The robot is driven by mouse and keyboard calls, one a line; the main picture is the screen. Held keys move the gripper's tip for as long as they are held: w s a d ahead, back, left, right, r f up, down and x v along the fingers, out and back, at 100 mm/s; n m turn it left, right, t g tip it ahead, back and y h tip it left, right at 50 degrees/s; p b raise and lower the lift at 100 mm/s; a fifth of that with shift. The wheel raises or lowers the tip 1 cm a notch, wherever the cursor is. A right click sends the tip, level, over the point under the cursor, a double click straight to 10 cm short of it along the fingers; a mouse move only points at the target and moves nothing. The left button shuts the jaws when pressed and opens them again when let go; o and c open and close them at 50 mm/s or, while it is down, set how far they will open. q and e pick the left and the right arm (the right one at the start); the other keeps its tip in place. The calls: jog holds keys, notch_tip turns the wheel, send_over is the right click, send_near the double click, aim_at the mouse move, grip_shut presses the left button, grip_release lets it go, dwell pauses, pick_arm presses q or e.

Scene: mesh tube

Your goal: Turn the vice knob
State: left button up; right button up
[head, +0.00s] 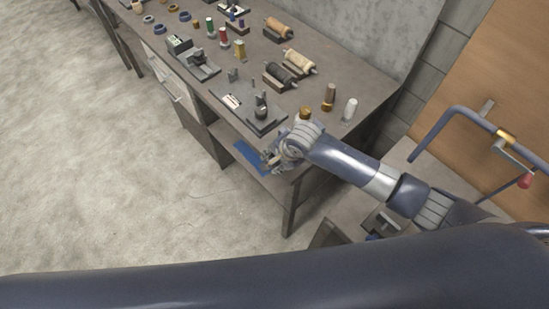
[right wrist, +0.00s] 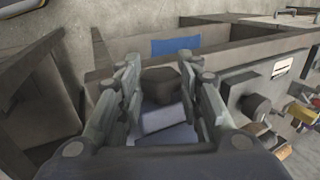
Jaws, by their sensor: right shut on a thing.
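My right gripper (head: 272,158) is beside the front edge of the workbench, near its right end. In the right wrist view its two fingers (right wrist: 162,88) stand on either side of a dark, blocky knob (right wrist: 160,80) and are shut on it. A pale block sits just below the knob. In the head view the gripper and arm hide the knob. I cannot see clearly how the knob joins the vice. My left gripper is not in view.
The workbench (head: 375,92) carries spools, rollers and a small black device on a base plate (head: 262,118) close to the gripper. A blue sheet (head: 250,158) lies on the lower shelf. A blue bent pipe (head: 470,112) stands at the right. The floor at left is clear.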

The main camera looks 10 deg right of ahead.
jog(key=shift+s+d+f+t+y, duration=0.1)
jog(key=shift+s+f+t+y, duration=0.1)
jog(key=shift+t+y, duration=0.3)
jog(key=shift+s+d+f+t+y, duration=0.15)
jog(key=shift+t+y, duration=0.15)
jog(key=shift+t, duration=0.3)
jog(key=shift+f+t+y+b, duration=0.2)
jog(key=shift+t+y+b, duration=0.5)
jog(key=shift+t+b, duration=0.4)
jog(key=shift+r+t+y+b, duration=0.1)
jog(key=shift+t+y+b, duration=0.2)
jog(key=shift+b, duration=0.3)
jog(key=o, duration=1.1)
jog(key=shift+v, duration=4.05)
